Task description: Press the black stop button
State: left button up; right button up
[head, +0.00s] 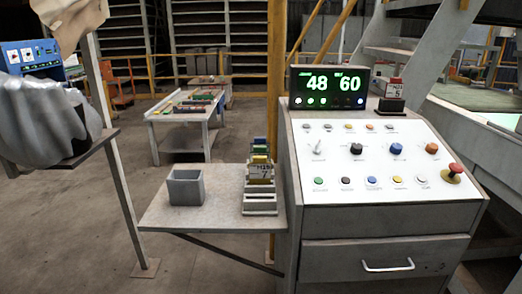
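A sloped white control panel (370,165) sits on a grey cabinet at the right. A small dark button (345,181) is in its bottom row, between a green button (319,181) and a blue button (372,182). A larger black knob or button (356,148) is in the middle row. Labels are too small to read, so I cannot tell which one is the stop button. A red mushroom button (455,169) on a yellow base is at the panel's right edge. Neither of my grippers is in view.
A lit display (329,87) reading 48 and 60 stands behind the panel. A side shelf (220,215) left of the cabinet holds a grey box (186,187) and a card holder (260,200). A silver wrapped bundle (40,120) is at far left. Nothing visibly covers the panel.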

aim_at(345, 181)
jog(key=k+j+z, duration=0.1)
jog(key=j+z, duration=0.25)
jog(key=k+j+z, duration=0.3)
jog(key=j, duration=0.15)
jog(key=k+j+z, duration=0.1)
jog(key=j+z, duration=0.25)
